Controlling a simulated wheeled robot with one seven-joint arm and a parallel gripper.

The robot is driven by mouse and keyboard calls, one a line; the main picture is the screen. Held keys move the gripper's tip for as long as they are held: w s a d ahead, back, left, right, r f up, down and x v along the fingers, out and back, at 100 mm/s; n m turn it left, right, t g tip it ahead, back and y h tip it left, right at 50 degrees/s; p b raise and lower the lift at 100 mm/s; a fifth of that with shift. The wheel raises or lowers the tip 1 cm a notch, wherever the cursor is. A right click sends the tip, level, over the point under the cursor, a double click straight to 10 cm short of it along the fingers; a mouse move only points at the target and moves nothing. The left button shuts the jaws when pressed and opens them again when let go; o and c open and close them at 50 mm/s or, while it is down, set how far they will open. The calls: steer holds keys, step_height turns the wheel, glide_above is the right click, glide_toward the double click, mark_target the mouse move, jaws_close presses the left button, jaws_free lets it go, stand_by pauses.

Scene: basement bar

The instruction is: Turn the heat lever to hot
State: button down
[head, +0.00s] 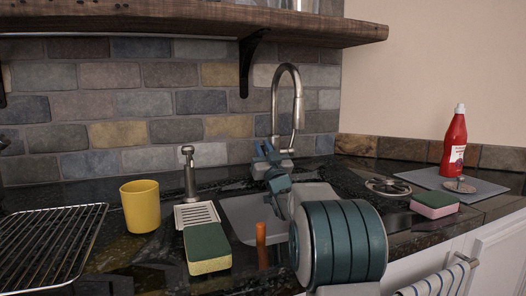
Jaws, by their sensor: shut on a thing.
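The tall metal faucet (275,100) stands at the back of the sink, with its spout curving over to the right. My gripper (266,149) is at the faucet's base, its blue fingers shut and pressed close around the spot where the heat lever sits. The lever itself is mostly hidden by the fingers, so its angle cannot be told. My arm's large teal and white link fills the front right and covers part of the sink (240,212).
Left are a yellow cup (141,206), a soap dispenser (189,172), a green-yellow sponge (207,248) and a wire rack (52,245). An orange handle (261,240) stands in the sink. Right are a pink-green sponge (434,204) and a red bottle (455,140). A wooden shelf (190,20) hangs above.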

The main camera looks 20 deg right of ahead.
steer(key=c, duration=1.6)
jaws_free()
steer(key=shift+r, duration=0.15)
steer(key=g+p, duration=0.1)
steer(key=p, duration=0.3)
steer(key=shift+w+r, duration=0.1)
steer(key=shift+r, duration=0.3)
steer(key=g+p, duration=0.1)
steer(key=p, duration=0.2)
steer(key=shift+w+r, duration=0.1)
steer(key=shift+w, duration=0.05)
steer(key=g+p, duration=0.2)
steer(key=p, duration=0.5)
steer(key=w+g+p, duration=0.1)
steer(key=g+p, duration=0.1)
steer(key=p, duration=0.4)
steer(key=shift+w+r+p, duration=0.15)
steer(key=shift+r+p, duration=0.2)
steer(key=shift+p, duration=0.05)
